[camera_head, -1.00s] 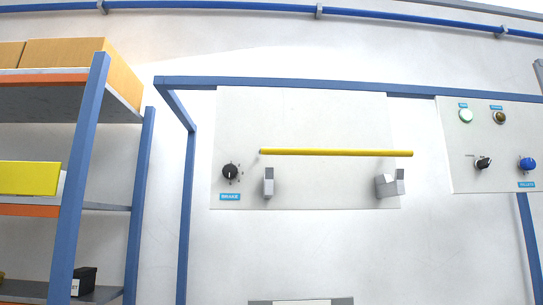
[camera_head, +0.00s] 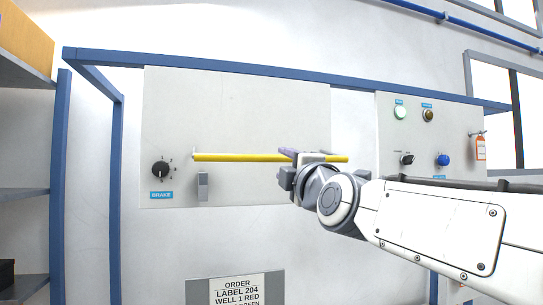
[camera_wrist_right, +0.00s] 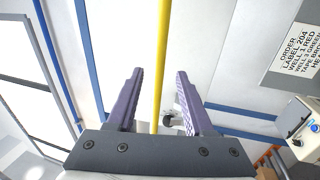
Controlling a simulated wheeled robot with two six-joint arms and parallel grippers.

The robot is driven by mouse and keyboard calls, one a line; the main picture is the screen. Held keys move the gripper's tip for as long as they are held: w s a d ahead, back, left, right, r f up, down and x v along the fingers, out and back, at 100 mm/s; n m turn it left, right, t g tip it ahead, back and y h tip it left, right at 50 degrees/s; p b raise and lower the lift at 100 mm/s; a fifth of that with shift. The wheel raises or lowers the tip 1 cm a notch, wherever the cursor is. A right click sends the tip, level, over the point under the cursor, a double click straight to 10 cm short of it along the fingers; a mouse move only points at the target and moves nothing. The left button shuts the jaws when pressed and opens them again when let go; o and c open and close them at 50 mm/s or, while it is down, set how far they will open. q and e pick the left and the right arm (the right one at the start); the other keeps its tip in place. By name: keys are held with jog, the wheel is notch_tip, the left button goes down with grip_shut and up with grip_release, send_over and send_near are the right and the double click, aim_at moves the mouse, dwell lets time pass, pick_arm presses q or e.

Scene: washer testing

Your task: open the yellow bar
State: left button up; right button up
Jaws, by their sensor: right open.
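The yellow bar (camera_head: 240,157) runs level across the pale panel in the head view. Its right part is partly covered by my right gripper (camera_head: 288,152), which reaches in from the right. In the right wrist view the bar (camera_wrist_right: 163,30) runs between the two purple fingers of the open gripper (camera_wrist_right: 158,73). The fingers stand apart, with a gap on each side of the bar. A grey latch block (camera_head: 203,187) sits below the bar's left end. The block seen earlier near its right end is hidden by my arm. My left gripper is not in view.
A black brake knob (camera_head: 160,169) is left of the bar. A control panel (camera_head: 420,150) with buttons and knobs stands right, behind my arm. An order sign (camera_head: 236,290) is below. A blue frame (camera_head: 115,170) and shelf (camera_head: 25,190) stand left.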

aim_at(276, 158)
jog(key=p+x, duration=0.3)
jog(key=x, duration=0.6)
jog(key=shift+w+r+p, duration=0.15)
jog(key=shift+p, duration=0.15)
jog(key=shift+w+a, duration=0.2)
jog(key=shift+w, duration=0.25)
grip_shut()
dwell(0.6)
